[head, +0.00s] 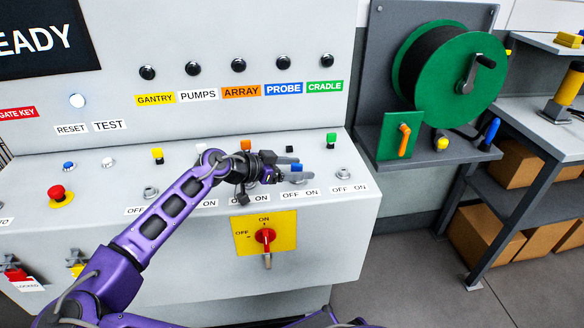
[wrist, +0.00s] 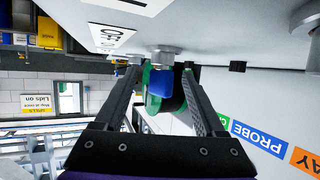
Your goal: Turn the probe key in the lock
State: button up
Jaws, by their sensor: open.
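The blue probe key (head: 297,167) stands at the lock in the probe column of the sloped console, above an OFF/ON label. In the wrist view the blue key (wrist: 158,84) sits against a round metal lock (wrist: 163,54). My gripper (head: 299,169) is open, and its fingers reach to the key from the left. In the wrist view the fingers of my gripper (wrist: 162,76) stand on either side of the key, with gaps visible. The fingers partly hide the lock in the head view, and I cannot tell whether the key points to OFF or ON.
A green key (head: 331,139) and the cradle lock (head: 343,174) are to the right. An orange key (head: 246,146) stands behind my wrist. A red rotary switch (head: 265,237) is on the front face. A green cable reel (head: 450,70) hangs at right.

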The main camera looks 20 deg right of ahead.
jog(key=v, duration=1.7)
jog(key=shift+a, duration=0.25)
jog(key=shift+w+r+b, duration=0.1)
jog(key=shift+r+b, duration=0.05)
jog(key=shift+b, duration=0.15)
